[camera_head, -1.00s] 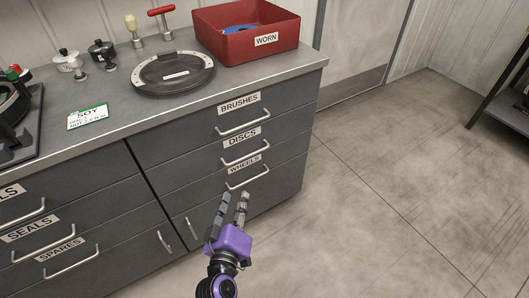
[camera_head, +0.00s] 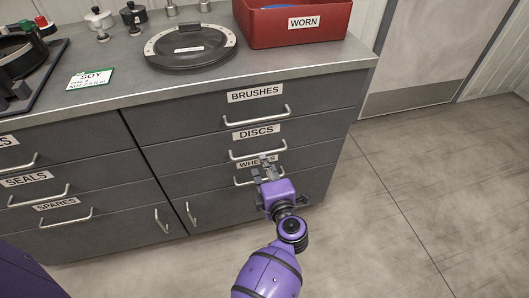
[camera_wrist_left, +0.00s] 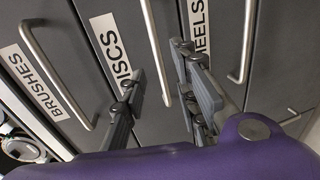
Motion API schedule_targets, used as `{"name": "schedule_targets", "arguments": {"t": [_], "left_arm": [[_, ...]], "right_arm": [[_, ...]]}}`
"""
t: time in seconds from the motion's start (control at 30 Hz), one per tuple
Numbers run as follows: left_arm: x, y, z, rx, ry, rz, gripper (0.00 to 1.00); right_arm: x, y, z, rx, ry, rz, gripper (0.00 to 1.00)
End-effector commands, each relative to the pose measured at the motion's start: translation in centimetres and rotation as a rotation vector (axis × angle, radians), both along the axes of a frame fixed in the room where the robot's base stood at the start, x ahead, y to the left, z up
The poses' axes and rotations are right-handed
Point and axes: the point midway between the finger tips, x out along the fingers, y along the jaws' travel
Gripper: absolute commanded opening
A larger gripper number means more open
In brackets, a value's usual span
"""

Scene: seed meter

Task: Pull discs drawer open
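The discs drawer (camera_head: 195,152) is shut, flush with the cabinet front, and has a white DISCS label (camera_head: 256,132). Its metal bar handle (camera_head: 245,155) sits below the label. My left gripper (camera_head: 265,166) is in front of the cabinet, just below and right of that handle, over the WHEELS label. In the left wrist view the two fingers (camera_wrist_left: 160,65) are apart, and the discs handle (camera_wrist_left: 153,40) appears in the gap between them. Nothing is gripped. I cannot tell how far the fingertips are from the handle. My right gripper is not in view.
The brushes drawer (camera_head: 165,115) is above and the wheels drawer handle (camera_head: 240,182) below, close to my gripper. The worktop holds a red WORN bin (camera_head: 265,32) and a dark round lid (camera_head: 190,46). Floor to the right (camera_head: 430,160) is clear.

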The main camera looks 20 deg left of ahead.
Motion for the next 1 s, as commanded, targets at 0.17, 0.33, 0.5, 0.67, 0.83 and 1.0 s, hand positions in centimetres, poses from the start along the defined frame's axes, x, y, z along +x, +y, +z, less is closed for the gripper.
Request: {"name": "schedule_targets", "arguments": {"t": [0.17, 0.33, 0.5, 0.67, 0.83, 1.0], "left_arm": [[2.5, 1.7, -0.5, 0.005, -0.003, -0.003, 0.28], [4.5, 2.9, -1.0, 0.005, -0.003, -0.004, 0.28], [5.5, 3.6, -1.2, 0.003, -0.003, -0.003, 0.28], [5.6, 3.7, -1.2, 0.003, -0.003, -0.003, 0.28], [5.6, 3.7, -1.2, 0.003, -0.003, -0.003, 0.2], [5.5, 3.7, -1.2, 0.003, -0.003, -0.003, 0.0]], "right_arm": [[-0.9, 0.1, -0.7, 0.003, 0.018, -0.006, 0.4], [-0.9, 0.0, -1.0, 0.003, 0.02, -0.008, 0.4], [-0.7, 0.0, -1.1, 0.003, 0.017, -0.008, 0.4], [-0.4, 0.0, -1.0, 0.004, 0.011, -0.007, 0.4], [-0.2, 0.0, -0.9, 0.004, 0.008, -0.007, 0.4], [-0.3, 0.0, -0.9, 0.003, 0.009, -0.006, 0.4]]}}
